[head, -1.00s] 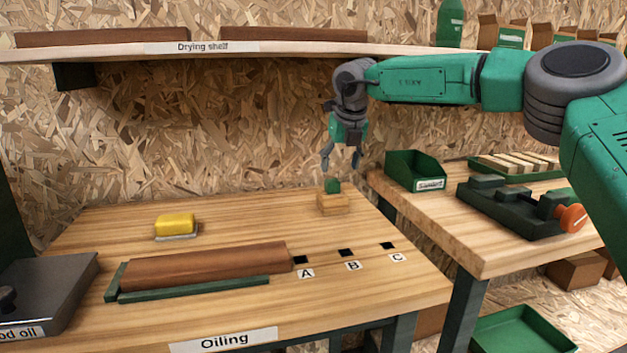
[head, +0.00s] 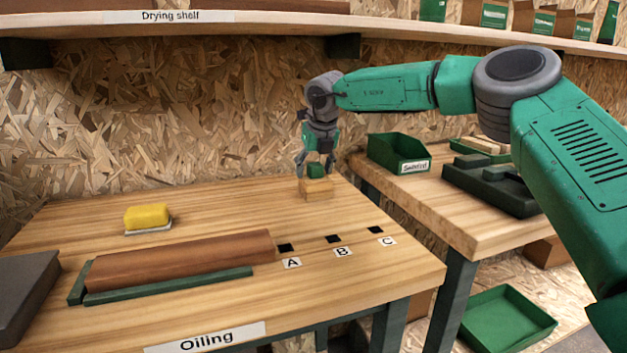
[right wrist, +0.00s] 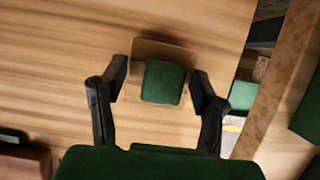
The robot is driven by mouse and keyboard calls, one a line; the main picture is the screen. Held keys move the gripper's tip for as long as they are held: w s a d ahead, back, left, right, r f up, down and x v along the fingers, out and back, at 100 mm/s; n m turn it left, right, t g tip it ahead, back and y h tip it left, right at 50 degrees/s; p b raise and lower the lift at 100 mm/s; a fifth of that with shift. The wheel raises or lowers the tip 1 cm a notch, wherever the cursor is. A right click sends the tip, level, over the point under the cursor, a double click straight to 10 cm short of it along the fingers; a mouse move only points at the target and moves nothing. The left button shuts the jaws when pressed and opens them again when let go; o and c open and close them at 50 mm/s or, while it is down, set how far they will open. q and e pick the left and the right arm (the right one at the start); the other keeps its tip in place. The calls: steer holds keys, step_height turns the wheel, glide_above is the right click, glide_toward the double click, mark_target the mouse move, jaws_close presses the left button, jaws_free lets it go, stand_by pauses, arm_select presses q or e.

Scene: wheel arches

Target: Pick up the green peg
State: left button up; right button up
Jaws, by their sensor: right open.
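The green peg (head: 316,171) stands upright in a small wooden block (head: 317,190) at the back right of the oiling table. In the right wrist view the peg (right wrist: 163,82) shows from above, on the pale block (right wrist: 160,50). My right gripper (head: 316,168) is open, pointing down, with its fingers on either side of the peg. In the right wrist view the fingers of the gripper (right wrist: 160,82) are apart, with gaps between them and the peg. My left gripper is not in view.
A brown wooden piece (head: 180,260) lies in a green cradle on the table (head: 350,285). Dark square holes marked A, B and C lie right of it. A yellow sponge (head: 147,216) sits behind. A green bin (head: 397,153) stands on the neighbouring bench.

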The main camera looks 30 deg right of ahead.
steer(key=shift+d+f, duration=0.1)
steer(key=shift+d, duration=0.05)
steer(key=shift+d, duration=0.1)
steer(key=c, duration=1.3)
steer(key=shift+o, duration=0.2)
